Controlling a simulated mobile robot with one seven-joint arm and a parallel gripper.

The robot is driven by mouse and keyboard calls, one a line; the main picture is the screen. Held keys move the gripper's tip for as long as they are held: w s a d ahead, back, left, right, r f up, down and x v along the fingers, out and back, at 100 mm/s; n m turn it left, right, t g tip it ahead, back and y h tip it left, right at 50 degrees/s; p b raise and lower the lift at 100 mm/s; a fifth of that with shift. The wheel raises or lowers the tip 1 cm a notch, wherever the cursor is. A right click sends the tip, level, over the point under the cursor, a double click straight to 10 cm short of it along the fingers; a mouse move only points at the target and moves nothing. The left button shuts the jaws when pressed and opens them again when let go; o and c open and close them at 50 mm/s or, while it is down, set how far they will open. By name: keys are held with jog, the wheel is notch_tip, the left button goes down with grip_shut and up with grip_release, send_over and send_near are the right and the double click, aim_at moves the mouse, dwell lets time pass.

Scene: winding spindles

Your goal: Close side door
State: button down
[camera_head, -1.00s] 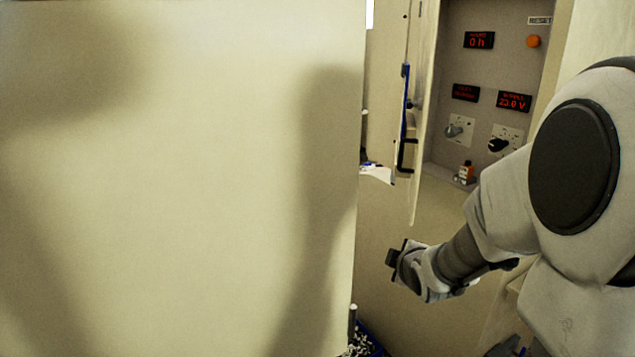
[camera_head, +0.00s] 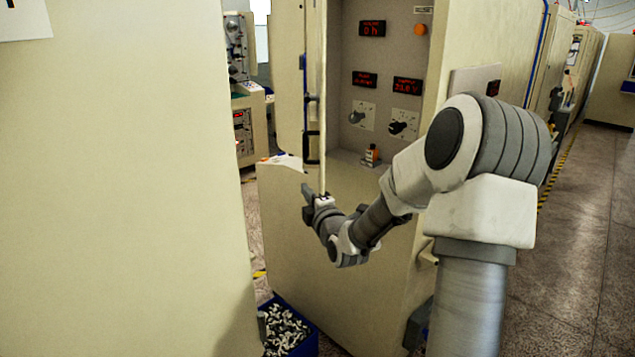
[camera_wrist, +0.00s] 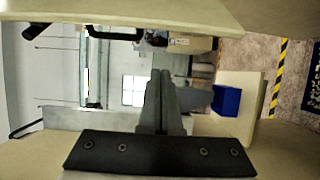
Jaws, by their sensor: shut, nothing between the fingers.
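The side door (camera_head: 314,88) is a cream panel, seen nearly edge-on in the head view. It stands open at the left of the cabinet's control recess, with a dark handle (camera_head: 310,147) on its left side. My gripper (camera_head: 307,190) is just below the door's lower end in this view and points up and left; I cannot tell whether it touches the door. In the wrist view my gripper's fingers (camera_wrist: 162,98) are together with nothing between them. Cream panels fill the top and lower edges there; I cannot tell which is the door.
The recess (camera_head: 385,90) holds red displays, knobs and an orange button. A large cream panel (camera_head: 120,190) fills the left of the head view. A blue bin (camera_head: 303,345) of small parts stands on the floor below. An open aisle (camera_head: 575,240) runs along the right.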

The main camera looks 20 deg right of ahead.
jog(key=w+d+p, duration=0.1)
jog(key=d, duration=0.1)
jog(key=w+d+p, duration=0.1)
jog(key=d, duration=0.1)
jog(key=shift+w+p, duration=0.3)
dwell(0.5)
